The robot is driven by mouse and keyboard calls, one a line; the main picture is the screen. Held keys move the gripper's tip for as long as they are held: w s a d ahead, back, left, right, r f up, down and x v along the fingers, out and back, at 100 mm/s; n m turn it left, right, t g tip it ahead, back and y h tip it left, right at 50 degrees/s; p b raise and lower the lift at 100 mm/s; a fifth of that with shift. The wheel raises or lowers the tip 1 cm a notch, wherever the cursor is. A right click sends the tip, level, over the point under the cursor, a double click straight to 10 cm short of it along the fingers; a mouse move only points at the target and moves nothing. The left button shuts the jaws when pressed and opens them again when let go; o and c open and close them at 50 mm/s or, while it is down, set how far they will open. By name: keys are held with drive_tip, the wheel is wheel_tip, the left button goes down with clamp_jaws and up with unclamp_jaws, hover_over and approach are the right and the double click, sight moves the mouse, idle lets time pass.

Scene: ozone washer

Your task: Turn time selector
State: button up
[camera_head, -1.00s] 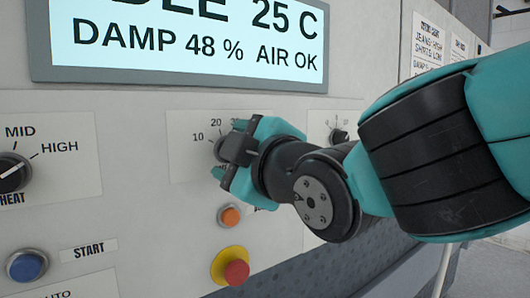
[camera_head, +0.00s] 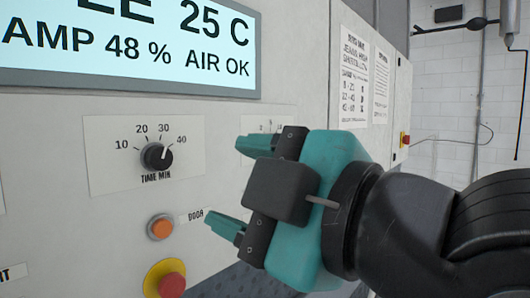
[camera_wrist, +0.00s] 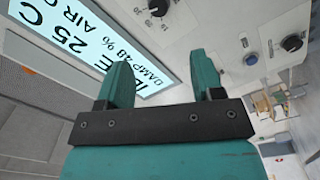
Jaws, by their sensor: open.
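The time selector (camera_head: 157,157) is a round black knob on a white plate marked 10, 20, 30 and 40, with "TIME MIN" below. In the head view its white pointer line aims up and right, around the 30 to 40 marks. My gripper (camera_head: 240,184) is open, its two teal fingers pointing left. It is right of the knob, apart from it, with nothing between the fingers. My gripper also shows in the wrist view (camera_wrist: 162,75).
The display (camera_head: 130,45) is above the knob. An orange button (camera_head: 160,227) and a red button on a yellow base (camera_head: 171,284) are below it. Another marked plate is partly hidden behind my gripper. Notice sheets (camera_head: 353,75) hang on the panel at right.

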drive_tip(key=shift+p+v, duration=1)
drive_tip(key=shift+p, duration=0.1)
drive_tip(key=shift+r, duration=0.1)
drive_tip(key=w+d+f+m+g+h+b, duration=0.1)
drive_tip(key=w+d+f+m+g+h, duration=0.2)
drive_tip(key=f, duration=0.5)
drive_tip(key=w+d+f+m+g+h+b, duration=0.1)
drive_tip(key=d+f+m+h+b, duration=0.1)
drive_tip(key=d+f+m+h, duration=0.4)
drive_tip(key=s+d+f+m+g+b, duration=0.1)
drive_tip(key=s+d+f+m+g, duration=0.4)
drive_tip(key=s+d+f+g, duration=0.2)
drive_tip(key=shift+s+f+m+g+b, duration=0.25)
drive_tip(key=shift+f+m+g+b, duration=0.15)
drive_tip(key=shift+f+g, duration=0.1)
